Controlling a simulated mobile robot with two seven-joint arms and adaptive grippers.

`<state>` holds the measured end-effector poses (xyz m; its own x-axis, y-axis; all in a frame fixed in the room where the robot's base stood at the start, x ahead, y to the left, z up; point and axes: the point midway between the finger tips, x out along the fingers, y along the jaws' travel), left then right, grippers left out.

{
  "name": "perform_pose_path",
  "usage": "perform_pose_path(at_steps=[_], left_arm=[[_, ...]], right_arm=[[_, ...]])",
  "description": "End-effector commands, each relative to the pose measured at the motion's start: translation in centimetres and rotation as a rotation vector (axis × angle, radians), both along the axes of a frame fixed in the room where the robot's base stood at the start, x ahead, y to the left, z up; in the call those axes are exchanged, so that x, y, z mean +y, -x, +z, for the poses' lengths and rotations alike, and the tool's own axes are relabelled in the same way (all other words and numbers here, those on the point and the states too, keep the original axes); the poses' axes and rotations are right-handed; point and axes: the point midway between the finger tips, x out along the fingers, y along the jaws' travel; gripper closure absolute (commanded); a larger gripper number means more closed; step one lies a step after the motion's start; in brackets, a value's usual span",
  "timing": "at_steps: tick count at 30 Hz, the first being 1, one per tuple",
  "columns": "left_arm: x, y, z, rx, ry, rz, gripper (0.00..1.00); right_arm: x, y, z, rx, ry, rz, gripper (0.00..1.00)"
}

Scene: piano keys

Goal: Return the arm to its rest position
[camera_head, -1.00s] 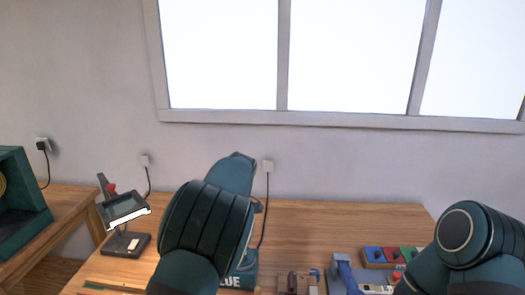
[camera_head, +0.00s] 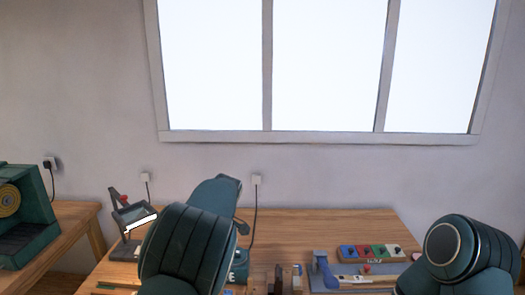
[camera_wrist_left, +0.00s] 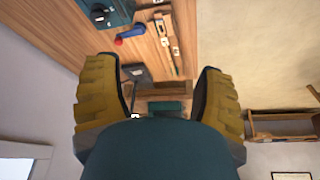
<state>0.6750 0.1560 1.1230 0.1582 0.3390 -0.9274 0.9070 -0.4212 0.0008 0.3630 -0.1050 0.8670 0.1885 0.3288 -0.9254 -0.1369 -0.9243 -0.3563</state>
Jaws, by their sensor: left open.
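My left arm (camera_head: 190,240) rises from the bottom of the head view in front of the wooden workbench (camera_head: 345,220); its gripper cannot be made out there. In the left wrist view, my left gripper (camera_wrist_left: 158,70) shows two yellow padded fingers spread wide apart, with nothing between them. The bench appears beyond the fingers in a tilted view, well away from them. My right arm (camera_head: 458,250) shows only as a rounded dark green joint at the lower right; its gripper is out of view.
A lamp-like stand (camera_head: 131,222) is at the bench's left. A panel with coloured blocks (camera_head: 370,252) is at the right, beside a blue tool (camera_head: 323,270). A window (camera_head: 320,70) fills the wall above.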

Motion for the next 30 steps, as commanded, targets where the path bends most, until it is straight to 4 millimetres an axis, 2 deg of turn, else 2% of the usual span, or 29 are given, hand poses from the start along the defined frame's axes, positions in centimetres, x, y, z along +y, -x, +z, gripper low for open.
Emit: perform_pose_path(at_steps=[1,5,8,11,12,15,18,21,24,27,30], left_arm=[[1.2,0.9,-3.6,0.042,0.02,-0.021,0.31],[2.4,2.7,-10.0,0.102,0.074,-0.123,0.31],[3.0,5.0,-15.5,0.144,0.128,-0.213,0.31],[3.1,8.2,-21.3,0.182,0.193,-0.322,0.31],[3.0,9.8,-23.6,0.193,0.222,-0.371,0.31],[2.1,14.4,-28.8,0.206,0.298,-0.5,0.31],[0.5,19.3,-32.8,0.193,0.369,-0.635,0.31],[-1.4,24.1,-35.3,0.162,0.427,-0.763,0.31],[-3.2,28.1,-36.3,0.117,0.463,-0.875,0.31],[-4.5,30.8,-36.4,0.073,0.479,-0.961,0.31],[-5.3,32.5,-36.2,0.044,0.485,-1.013,0.31]], right_arm=[[0.0,0.1,-0.8,0.002,0.0,0.002,0.53],[0.1,0.3,-1.8,0.007,-0.001,0.005,0.53],[0.1,0.4,-2.8,0.011,-0.001,0.008,0.53],[0.2,0.7,-3.9,0.016,-0.002,0.011,0.53],[0.2,0.8,-4.4,0.019,-0.001,0.013,0.53],[0.3,1.0,-5.7,0.025,-0.002,0.018,0.53],[0.3,1.3,-7.0,0.031,-0.002,0.023,0.53],[0.4,1.5,-8.3,0.037,-0.003,0.028,0.53],[0.5,1.7,-9.3,0.042,-0.003,0.031,0.53],[0.5,1.9,-9.9,0.046,-0.004,0.034,0.53],[0.5,2.0,-10.3,0.048,-0.004,0.036,0.53]])
